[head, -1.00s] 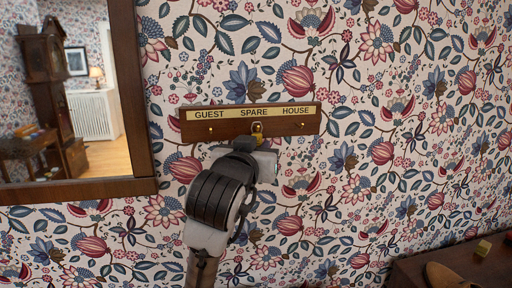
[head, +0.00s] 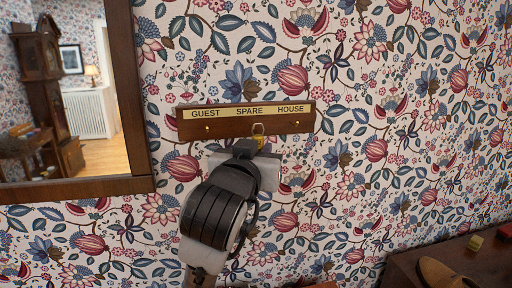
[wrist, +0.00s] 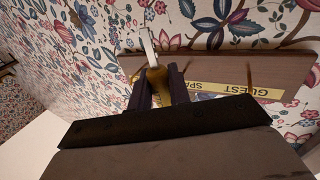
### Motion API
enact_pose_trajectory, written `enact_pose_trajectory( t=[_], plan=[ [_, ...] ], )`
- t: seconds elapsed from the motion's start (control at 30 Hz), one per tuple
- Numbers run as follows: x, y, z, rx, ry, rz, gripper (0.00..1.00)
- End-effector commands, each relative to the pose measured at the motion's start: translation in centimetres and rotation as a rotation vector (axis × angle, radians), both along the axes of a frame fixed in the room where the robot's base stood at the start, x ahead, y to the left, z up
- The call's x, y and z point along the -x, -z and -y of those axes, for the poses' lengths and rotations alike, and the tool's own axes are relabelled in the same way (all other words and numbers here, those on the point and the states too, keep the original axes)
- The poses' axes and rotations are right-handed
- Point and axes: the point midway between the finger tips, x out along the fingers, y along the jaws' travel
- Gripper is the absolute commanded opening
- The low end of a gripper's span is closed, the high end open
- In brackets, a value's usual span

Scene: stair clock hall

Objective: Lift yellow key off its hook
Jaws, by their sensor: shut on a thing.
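The yellow key (head: 261,140) is at the middle, SPARE place of the wooden key rack (head: 230,129). Its pale metal ring (head: 258,128) stands above it against the rack's lower part. My gripper (head: 256,147) is just below the rack, shut on the key. In the wrist view the yellow key (wrist: 159,84) is between the two dark fingers of my gripper (wrist: 158,92), with the pale ring (wrist: 148,46) sticking out past them. The rack (wrist: 215,72) is close beside the fingers. I cannot tell whether the ring is around the hook or clear of it.
The GUEST hook (head: 207,128) and HOUSE hook (head: 297,123) look empty. A wood-framed mirror (head: 140,110) hangs at left. A dark wooden surface (head: 410,274) with a brown shoe (head: 440,272) is at lower right. The papered wall around the rack is clear.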

Motion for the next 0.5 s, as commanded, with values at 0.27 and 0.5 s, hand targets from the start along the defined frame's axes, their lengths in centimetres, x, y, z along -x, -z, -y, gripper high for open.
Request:
enact_pose_trajectory(
  t=[0.27, 0.5],
  plan=[
    [2.2, 0.0, 0.5, 0.0, 0.001, 0.002, 0.0],
    [3.9, 0.0, 0.8, 0.0, 0.001, 0.0, 0.0]
  ],
)
